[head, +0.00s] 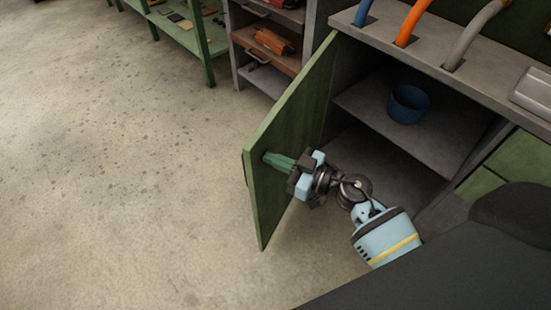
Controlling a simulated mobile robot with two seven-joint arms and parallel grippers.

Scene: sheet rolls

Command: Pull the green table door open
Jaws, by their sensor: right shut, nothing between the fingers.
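The green table door (302,115) stands swung well open from the grey table, its inner face turned toward the cabinet opening. My right gripper (270,160) is shut and empty. Its green fingertips are at the inner face of the door, near the free edge; I cannot tell whether they press on it. The door's handle is not clearly visible. My left gripper is not in view.
Inside the open cabinet, a blue cup (408,104) stands on a grey shelf (375,118). Blue, orange and grey hoses rise from the tabletop (480,80). The concrete floor (120,170) left of the door is clear.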

